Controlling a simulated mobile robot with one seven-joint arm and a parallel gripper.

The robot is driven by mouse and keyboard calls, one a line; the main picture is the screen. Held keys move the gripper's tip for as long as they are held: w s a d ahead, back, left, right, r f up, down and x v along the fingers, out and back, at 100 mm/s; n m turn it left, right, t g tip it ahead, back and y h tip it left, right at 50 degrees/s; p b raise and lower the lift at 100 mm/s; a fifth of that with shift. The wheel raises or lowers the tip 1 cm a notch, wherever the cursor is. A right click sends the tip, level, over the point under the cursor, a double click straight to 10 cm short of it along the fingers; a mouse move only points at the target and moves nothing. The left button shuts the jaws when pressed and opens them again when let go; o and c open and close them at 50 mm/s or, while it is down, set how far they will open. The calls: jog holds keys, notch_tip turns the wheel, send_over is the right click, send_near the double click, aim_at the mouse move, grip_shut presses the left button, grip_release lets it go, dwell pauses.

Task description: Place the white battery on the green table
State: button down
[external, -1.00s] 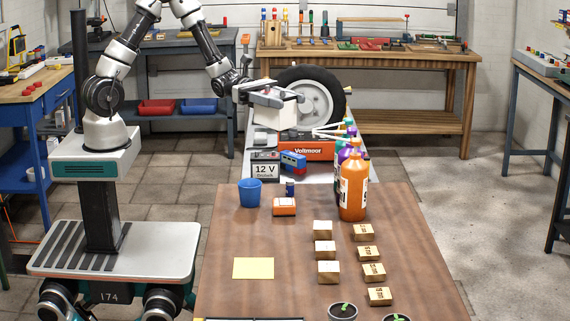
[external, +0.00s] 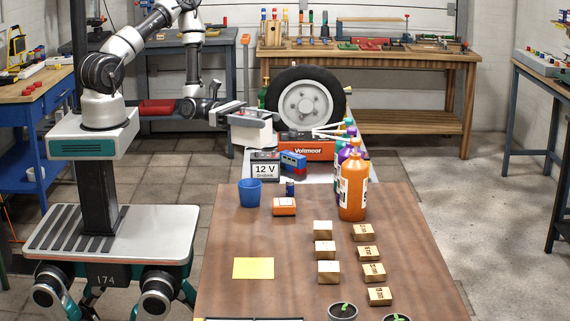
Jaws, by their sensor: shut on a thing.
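The white battery (external: 252,133) is a pale block with a grey top. My gripper (external: 243,112) is shut on its upper part and holds it in the air, left of the wheel and behind the 12 V battery. No table with a plainly green top shows. Only a thin green post (external: 3,262) is visible at the far left edge, and what it belongs to is cut off.
A grey 12 V battery (external: 265,165), a red Voltmoor battery (external: 307,147) and a tyred wheel (external: 305,104) crowd the pale rear table. The brown table (external: 225,230) in front holds a blue cup (external: 249,192), bottles and small blocks. A blue table (external: 45,95) stands left.

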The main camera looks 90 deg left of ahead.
jog(key=shift+s+f+n+t+y, duration=0.15)
jog(key=shift+n+t+y, duration=0.15)
jog(key=shift+y, duration=0.3)
jog(key=shift+a, duration=0.1)
jog(key=w+d+f+m+g+h+b, duration=0.2)
jog(key=w+d+f+h+b, duration=0.15)
jog(key=d+b, duration=0.35)
jog(key=w+d+f+m+g+h+b, duration=0.2)
jog(key=w+d+f+b, duration=0.25)
jog(key=d, duration=0.45)
jog(key=d+m+g+h+b, duration=0.2)
jog(key=d+m+g+b, duration=0.45)
jog(key=d, duration=1.25)
jog(key=shift+w+a+f+n+t+b, duration=0.2)
jog(key=shift+f+n+b, duration=0.4)
jog(key=shift+f, duration=1)
jog(key=shift+w+d+f+n+t+b, duration=0.1)
jog(key=shift+f+n+t+b, duration=0.45)
jog(key=shift+f, duration=1.1)
jog(key=shift+w+a+f+n+b, duration=0.25)
jog(key=shift+f+b, duration=0.55)
jog(key=shift+f, duration=0.8)
jog(key=shift+s+d, duration=0.1)
jog(key=shift+d, duration=0.05)
